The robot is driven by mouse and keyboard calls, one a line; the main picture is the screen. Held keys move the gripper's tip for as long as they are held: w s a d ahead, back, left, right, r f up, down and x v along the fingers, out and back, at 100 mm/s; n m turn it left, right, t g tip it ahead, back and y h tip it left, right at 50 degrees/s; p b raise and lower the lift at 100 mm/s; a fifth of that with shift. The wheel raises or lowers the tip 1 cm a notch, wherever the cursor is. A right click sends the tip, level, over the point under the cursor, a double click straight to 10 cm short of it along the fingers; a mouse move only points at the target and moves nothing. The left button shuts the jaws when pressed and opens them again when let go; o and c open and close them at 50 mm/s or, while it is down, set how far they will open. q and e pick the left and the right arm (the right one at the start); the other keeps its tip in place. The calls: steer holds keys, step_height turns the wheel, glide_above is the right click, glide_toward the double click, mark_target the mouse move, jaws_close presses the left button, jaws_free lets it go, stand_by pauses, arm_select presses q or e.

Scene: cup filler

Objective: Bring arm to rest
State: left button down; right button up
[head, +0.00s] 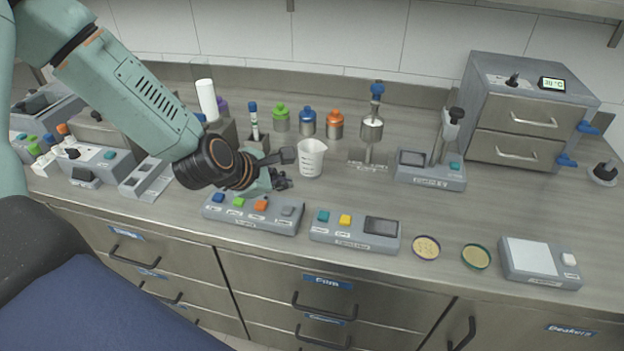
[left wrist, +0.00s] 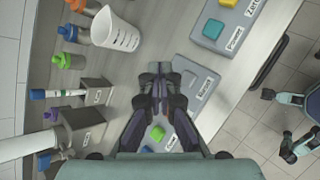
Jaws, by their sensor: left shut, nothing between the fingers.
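My left arm comes in from the left in the head view. My left gripper (head: 287,170) is shut and empty, held above the worktop just behind the button panel with blue, green, orange and grey buttons (head: 253,215). A white measuring cup (head: 311,160) stands upright just right of and behind it, apart from the fingers as far as I can tell. In the left wrist view, the gripper (left wrist: 164,78) points over the panel's edge, and the cup (left wrist: 117,32) is up and left. My right gripper is not recognizable in either view.
Behind stand green (head: 281,119), blue (head: 307,122) and orange (head: 335,123) capped bottles. To the right are a second panel (head: 354,233), two round dishes (head: 426,247) (head: 476,257), a scale (head: 540,262) and a drawer oven (head: 520,112). Boxes and racks crowd the left. Drawers lie below the worktop.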

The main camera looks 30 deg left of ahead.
arm_select(q)
steer(key=s+d+f+m+g+y, duration=0.1)
steer(key=s+d+f+m+g, duration=0.2)
steer(key=s+f+m, duration=0.45)
steer(key=s+d+f+m+g, duration=0.2)
steer(key=s+f+m+g, duration=0.15)
steer(key=s+m, duration=0.7)
steer(key=s+d+f+m+g+y, duration=0.1)
steer(key=s+d+f+m+g, duration=0.15)
steer(key=s+f+m, duration=0.7)
steer(key=s+f+n+b, duration=0.3)
steer(key=f+b, duration=0.6)
steer(key=b, duration=0.3)
steer(key=shift+s+d, duration=0.15)
steer(key=shift+d, duration=0.2)
